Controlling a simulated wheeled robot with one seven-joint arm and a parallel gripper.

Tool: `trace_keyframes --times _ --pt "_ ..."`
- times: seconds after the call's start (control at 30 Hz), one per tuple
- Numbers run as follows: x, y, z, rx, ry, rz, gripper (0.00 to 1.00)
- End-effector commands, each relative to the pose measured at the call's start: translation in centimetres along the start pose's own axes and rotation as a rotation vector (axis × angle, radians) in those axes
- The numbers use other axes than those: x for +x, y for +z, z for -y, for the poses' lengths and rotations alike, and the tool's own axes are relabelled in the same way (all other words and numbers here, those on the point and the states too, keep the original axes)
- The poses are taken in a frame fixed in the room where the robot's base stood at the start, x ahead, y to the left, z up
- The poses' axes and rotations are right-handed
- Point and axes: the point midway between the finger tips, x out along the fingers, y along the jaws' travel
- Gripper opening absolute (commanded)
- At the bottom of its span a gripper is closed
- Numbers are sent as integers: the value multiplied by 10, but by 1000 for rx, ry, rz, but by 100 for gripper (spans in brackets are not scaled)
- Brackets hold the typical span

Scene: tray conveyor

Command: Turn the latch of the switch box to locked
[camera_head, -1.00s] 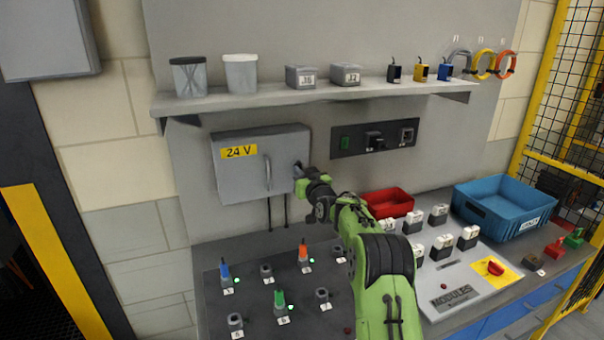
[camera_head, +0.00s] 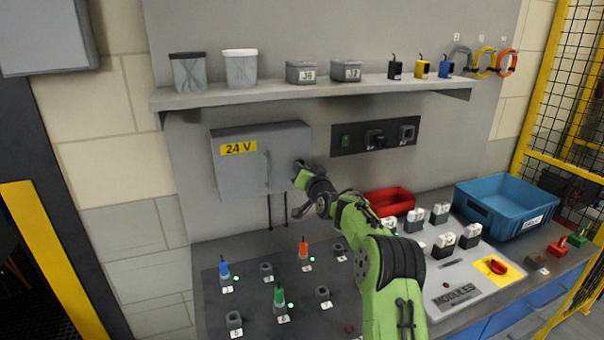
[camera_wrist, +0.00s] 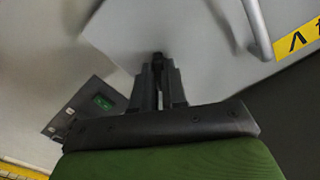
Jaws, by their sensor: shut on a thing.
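The grey switch box (camera_head: 232,177) with a yellow 24 V label hangs on the wall below the shelf. A vertical handle (camera_head: 267,170) is on its door; the handle also shows in the wrist view (camera_wrist: 258,28). My gripper (camera_head: 298,166) is at the right edge of the box door. In the wrist view my gripper (camera_wrist: 158,75) is shut on a small dark piece, the latch (camera_wrist: 157,58), against the grey door. The fingers hide most of the latch, so its exact angle cannot be told.
A dark panel (camera_head: 343,152) with a green switch and sockets is right of the box. The shelf (camera_head: 225,97) with containers is above. Below, the bench (camera_head: 210,255) carries coloured plugs, a red bin (camera_head: 388,193) and a blue crate (camera_head: 530,220).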

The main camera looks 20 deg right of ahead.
Motion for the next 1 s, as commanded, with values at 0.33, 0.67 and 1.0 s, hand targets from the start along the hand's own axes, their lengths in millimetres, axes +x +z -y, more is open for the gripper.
trace_keyframes --times 0.33,0.67,1.0 --pt "0 -1 0 329 0 -3 0" --pt "0 -2 1 640 0 -4 0" --pt "0 -2 1 905 0 -4 0"
